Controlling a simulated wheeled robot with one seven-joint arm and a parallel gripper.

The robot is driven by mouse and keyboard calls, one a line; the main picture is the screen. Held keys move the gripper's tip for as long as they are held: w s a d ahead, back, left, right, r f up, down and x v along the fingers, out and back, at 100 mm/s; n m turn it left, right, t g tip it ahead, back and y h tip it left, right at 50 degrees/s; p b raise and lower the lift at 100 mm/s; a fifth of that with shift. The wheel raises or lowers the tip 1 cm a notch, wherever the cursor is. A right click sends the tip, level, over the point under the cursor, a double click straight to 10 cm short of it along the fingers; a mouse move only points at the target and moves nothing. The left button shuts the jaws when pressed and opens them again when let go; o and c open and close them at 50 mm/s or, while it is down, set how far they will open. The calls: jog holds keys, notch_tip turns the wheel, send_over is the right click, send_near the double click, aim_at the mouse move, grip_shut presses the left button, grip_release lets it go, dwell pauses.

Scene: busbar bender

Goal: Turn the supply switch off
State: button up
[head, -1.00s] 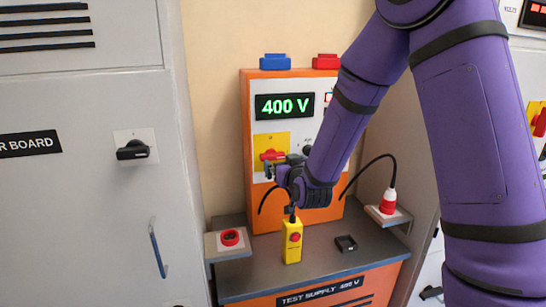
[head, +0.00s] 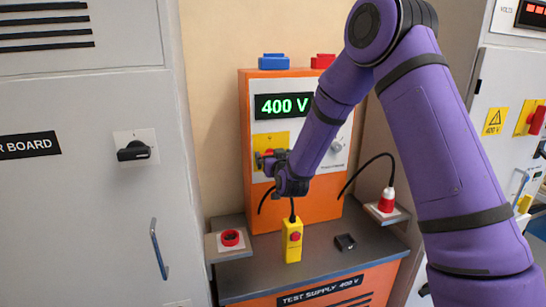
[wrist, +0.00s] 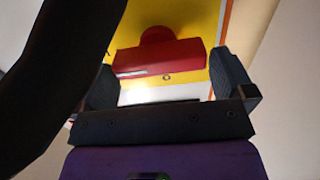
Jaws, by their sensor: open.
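The supply switch is a red handle on a yellow plate on the front of the orange test supply cabinet (head: 330,205), under a green display (head: 283,106) reading 400 V. In the head view my gripper (head: 268,162) is at the switch and hides most of it; the yellow plate (head: 270,139) shows above. In the wrist view the red handle (wrist: 165,59) lies crosswise between the fingers of my open gripper (wrist: 168,82), with the yellow plate (wrist: 190,20) behind it. I cannot tell whether the fingers touch the handle.
A yellow pendant with a red button (head: 292,245) stands on the bench (head: 325,262). A small black block (head: 345,242) lies right of it. A red-and-white plug (head: 387,200) with a black cable is at right. A grey cabinet with a black knob (head: 133,151) stands at left.

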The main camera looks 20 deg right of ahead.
jog(key=shift+w, duration=0.5)
jog(key=c, duration=0.6)
